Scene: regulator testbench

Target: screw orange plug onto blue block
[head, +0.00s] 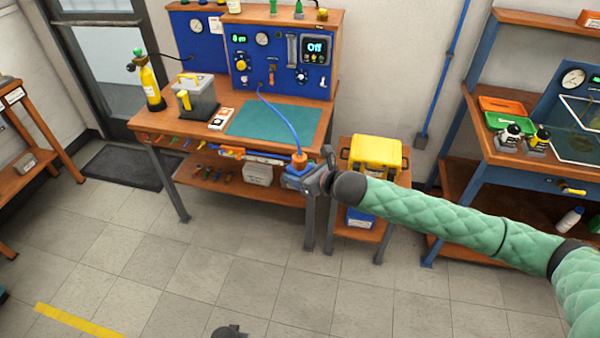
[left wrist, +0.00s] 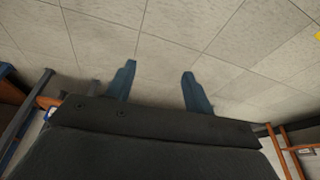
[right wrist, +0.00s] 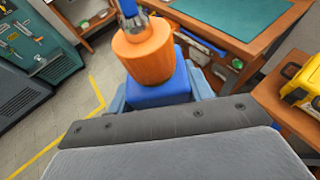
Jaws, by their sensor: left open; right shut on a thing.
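My right gripper (head: 304,181) is shut on the blue block (right wrist: 160,91), holding it in front of the workbench's front right corner. The orange plug (right wrist: 144,50) sits upright on top of the block, touching it or very close; whether the threads are engaged cannot be seen. The plug also shows in the head view (head: 299,162), above the block (head: 293,183). A blue hose (head: 283,118) runs from the plug's top to the bench panel. My left gripper (left wrist: 159,75) is open and empty, with bare floor beyond its fingers.
The workbench (head: 168,127) carries a green mat (head: 273,121), a grey box with a yellow handle (head: 196,98) and a yellow cylinder (head: 151,86). A yellow case (head: 375,152) stands on a small stand to the right. The floor in front is clear.

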